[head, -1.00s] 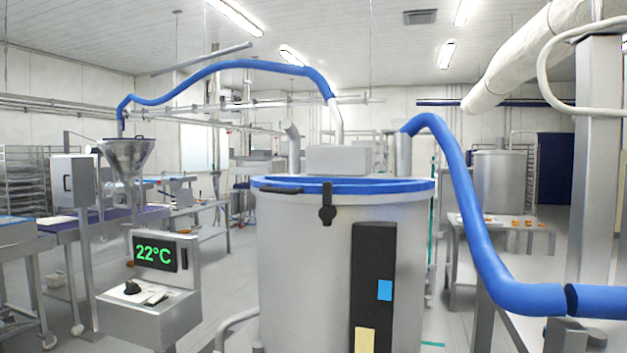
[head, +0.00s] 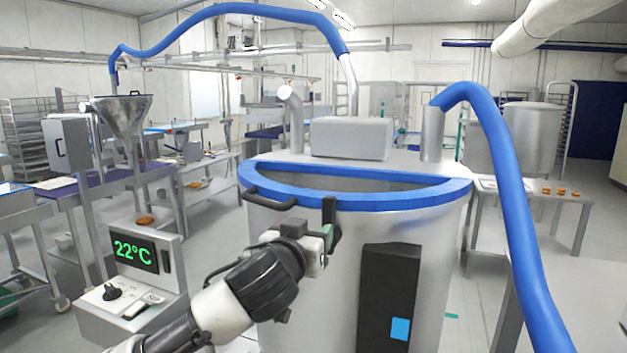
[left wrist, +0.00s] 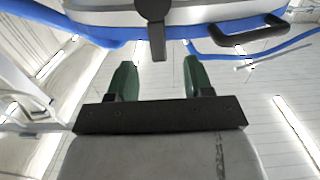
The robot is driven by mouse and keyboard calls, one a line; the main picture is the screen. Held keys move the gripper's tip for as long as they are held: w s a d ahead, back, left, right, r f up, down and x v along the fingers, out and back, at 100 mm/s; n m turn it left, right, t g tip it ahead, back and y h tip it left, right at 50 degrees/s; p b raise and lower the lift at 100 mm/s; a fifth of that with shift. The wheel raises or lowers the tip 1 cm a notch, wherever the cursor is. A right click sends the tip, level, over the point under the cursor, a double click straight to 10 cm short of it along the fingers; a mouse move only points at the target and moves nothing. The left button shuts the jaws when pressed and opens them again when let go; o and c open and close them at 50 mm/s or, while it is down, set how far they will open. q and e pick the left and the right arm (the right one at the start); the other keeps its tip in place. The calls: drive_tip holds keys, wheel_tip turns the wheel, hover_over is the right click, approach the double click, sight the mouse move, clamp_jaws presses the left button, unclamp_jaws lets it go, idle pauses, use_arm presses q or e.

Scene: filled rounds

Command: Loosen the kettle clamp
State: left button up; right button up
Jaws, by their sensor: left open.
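The kettle (head: 440,240) is a large steel drum with a blue rim (head: 400,197). Its clamp (head: 330,213) is a black upright strap at the front of the rim. My left gripper (head: 328,236) is at the clamp's lower part and hides some of it in the head view. In the left wrist view the two green fingers of the gripper (left wrist: 159,72) are apart with nothing between them. There the clamp (left wrist: 155,28) lies just beyond the fingertips, roughly in line with the gap. I cannot tell whether they touch. My right gripper is in neither view.
A black handle (head: 268,198) sticks out from the rim left of the clamp. A dark panel (head: 388,295) is on the kettle's front. A control box reading 22°C (head: 137,250) stands at left. A blue hose (head: 510,200) runs down at right.

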sight(327, 206)
use_arm(q)
drive_tip(key=w+r+p, duration=0.1)
drive_tip(key=w+d+r+p, duration=0.1)
drive_tip(key=r, duration=0.1)
drive_tip(key=shift+w+d+p, duration=0.1)
drive_tip(key=shift+w+p, duration=0.1)
drive_tip(key=shift+p, duration=0.2)
drive_tip(key=p+x, duration=0.1)
drive_tip(key=x, duration=0.2)
drive_tip(key=shift+w+d+f, duration=0.1)
drive_tip(key=shift+w, duration=0.15)
drive_tip(key=shift+p+x, duration=0.6)
drive_tip(key=shift+x, duration=0.65)
drive_tip(key=shift+w+f, duration=0.2)
drive_tip(key=shift+w, duration=0.15)
drive_tip(key=shift+c, duration=0.3)
drive_tip(key=shift+d, duration=0.1)
clamp_jaws()
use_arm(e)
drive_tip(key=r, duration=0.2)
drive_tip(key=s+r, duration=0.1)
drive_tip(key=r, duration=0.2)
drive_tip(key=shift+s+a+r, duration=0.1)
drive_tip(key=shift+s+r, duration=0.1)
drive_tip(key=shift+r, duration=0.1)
